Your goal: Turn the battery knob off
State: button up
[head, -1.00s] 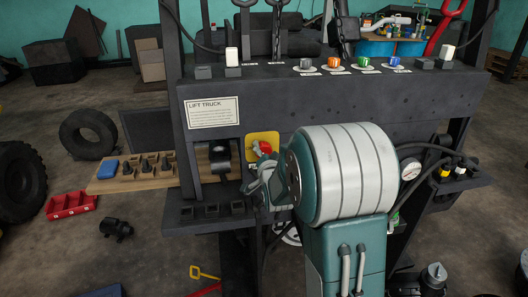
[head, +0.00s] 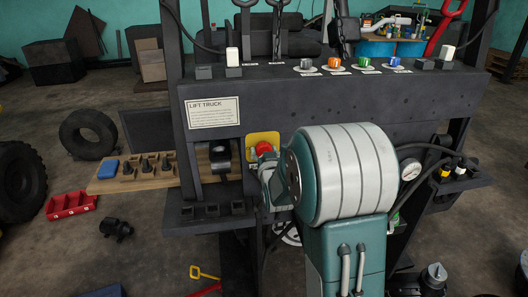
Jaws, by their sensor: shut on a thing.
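The red battery knob (head: 264,148) sits on a yellow plate (head: 256,138) on the front of the dark lift truck panel. My gripper (head: 266,165) is at the knob from below and in front, shut on it. The fingers hide the lower part of the knob. My arm's large white and teal link covers the panel just right of the knob.
A "LIFT TRUCK" label (head: 212,112) is left of the knob. Several coloured knobs line the panel's top, including an orange one (head: 334,63). A pressure gauge (head: 410,169) with hoses is at the right.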

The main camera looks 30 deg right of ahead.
jog(key=n, duration=0.4)
jog(key=shift+f+n, duration=0.3)
jog(key=shift+f, duration=0.1)
jog(key=n, duration=0.4)
jog(key=shift+s+n, duration=0.1)
jog(key=shift+n, duration=0.2)
jog(key=o, duration=1)
jog(key=shift+o, duration=0.2)
jog(key=shift+r, duration=0.25)
